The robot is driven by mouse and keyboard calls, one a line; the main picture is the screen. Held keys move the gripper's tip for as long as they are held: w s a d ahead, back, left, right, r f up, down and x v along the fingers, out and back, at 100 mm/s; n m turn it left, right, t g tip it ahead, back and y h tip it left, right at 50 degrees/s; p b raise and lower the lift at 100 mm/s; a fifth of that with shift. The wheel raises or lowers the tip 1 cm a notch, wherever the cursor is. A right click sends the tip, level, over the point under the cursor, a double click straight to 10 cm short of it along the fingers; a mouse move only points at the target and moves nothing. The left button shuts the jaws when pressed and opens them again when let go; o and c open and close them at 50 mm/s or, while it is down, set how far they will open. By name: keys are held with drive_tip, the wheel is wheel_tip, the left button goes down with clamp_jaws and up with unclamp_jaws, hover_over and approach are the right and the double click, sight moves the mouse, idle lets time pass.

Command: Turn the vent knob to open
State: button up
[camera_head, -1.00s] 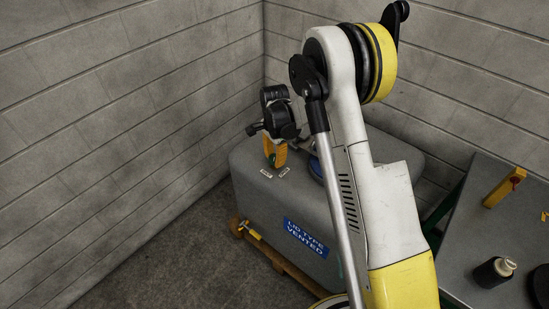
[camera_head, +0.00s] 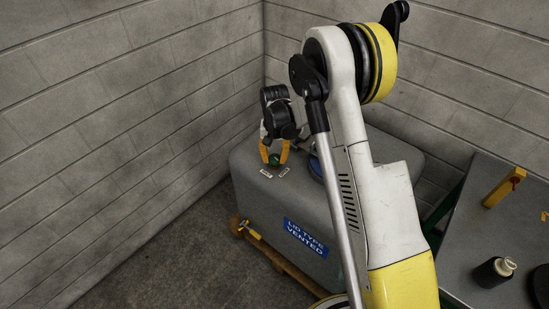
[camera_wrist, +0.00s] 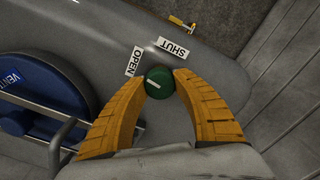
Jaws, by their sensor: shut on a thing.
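The vent knob is a small round green knob (camera_wrist: 159,88) with a white pointer line, on top of the grey tank (camera_head: 245,180). In the wrist view its line lies slanted, its upper-left end toward the OPEN label (camera_wrist: 134,61); the SHUT label (camera_wrist: 173,48) is to the right of that. My gripper (camera_wrist: 160,80) has its two orange fingers on either side of the knob, tips against it. In the head view my gripper (camera_head: 274,160) reaches down onto the tank top, and the green knob shows between the fingers.
A blue lid (camera_wrist: 40,95) marked with VENT lettering and a metal bar (camera_wrist: 55,150) stand left of the knob in the wrist view. Block walls (camera_head: 120,110) close in behind the tank. A grey table (camera_head: 470,240) with a black bottle (camera_head: 490,273) is at the right.

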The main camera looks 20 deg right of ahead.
sight(274, 157)
drive_tip(key=shift+n, duration=0.8)
drive_tip(key=o, duration=1.2)
drive_tip(key=shift+o, duration=0.2)
drive_tip(key=shift+r, duration=0.15)
wheel_tip(274, 157, up, 12)
